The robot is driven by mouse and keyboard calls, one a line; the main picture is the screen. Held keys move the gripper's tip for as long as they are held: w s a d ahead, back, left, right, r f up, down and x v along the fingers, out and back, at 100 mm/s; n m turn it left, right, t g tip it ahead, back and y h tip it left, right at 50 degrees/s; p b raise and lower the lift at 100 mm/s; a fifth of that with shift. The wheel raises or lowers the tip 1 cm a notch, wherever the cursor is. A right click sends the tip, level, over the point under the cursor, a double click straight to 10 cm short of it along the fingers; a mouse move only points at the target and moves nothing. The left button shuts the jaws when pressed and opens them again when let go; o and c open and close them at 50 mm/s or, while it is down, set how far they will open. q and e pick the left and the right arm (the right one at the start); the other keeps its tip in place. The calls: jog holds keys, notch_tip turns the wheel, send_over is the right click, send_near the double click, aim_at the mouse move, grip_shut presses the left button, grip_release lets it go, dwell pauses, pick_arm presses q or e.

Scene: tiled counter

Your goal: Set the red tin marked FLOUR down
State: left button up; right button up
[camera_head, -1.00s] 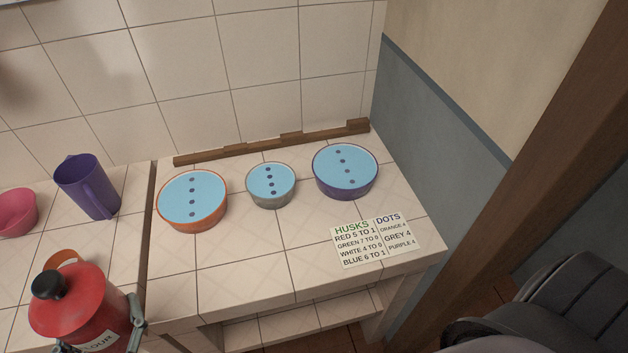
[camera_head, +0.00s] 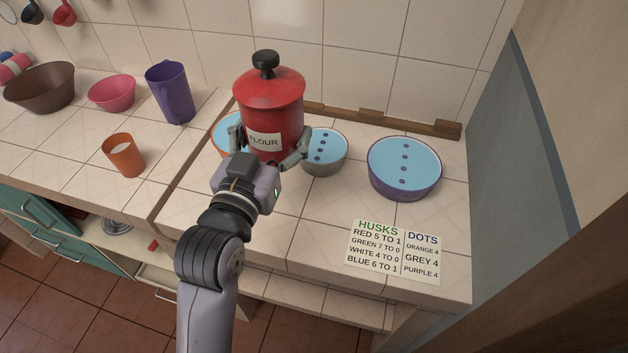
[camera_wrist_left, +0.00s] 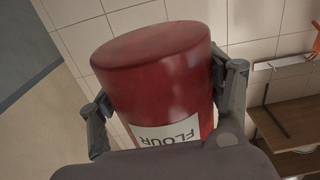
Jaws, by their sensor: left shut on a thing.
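The red tin marked FLOUR (camera_head: 270,105), with a black knob on its lid, is upright in the head view. My left gripper (camera_head: 270,150) is shut around its lower body. The tin also fills the middle of the left wrist view (camera_wrist_left: 160,75), between both fingers (camera_wrist_left: 165,105). In the head view the tin stands in front of the orange bowl (camera_head: 222,148) and the grey bowl (camera_head: 325,165) and partly covers them. Whether its base touches the tiled counter (camera_head: 300,235) is hidden by my gripper. My right gripper is not in view.
A purple bowl (camera_head: 404,180) with blue contents and dots stands to the right. A card with HUSKS and DOTS (camera_head: 395,250) lies near the front edge. An orange cup (camera_head: 123,158), purple jug (camera_head: 170,92), pink bowl (camera_head: 112,94) and brown bowl (camera_head: 40,90) stand left.

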pick_arm(q)
notch_tip(320, 180, down, 19)
jog(key=shift+f+b, duration=0.1)
jog(key=shift+b, duration=0.45)
jog(key=shift+f, duration=0.1)
jog(key=o, duration=1.4)
jog(key=shift+f, duration=0.1)
jog(key=shift+o, duration=0.2)
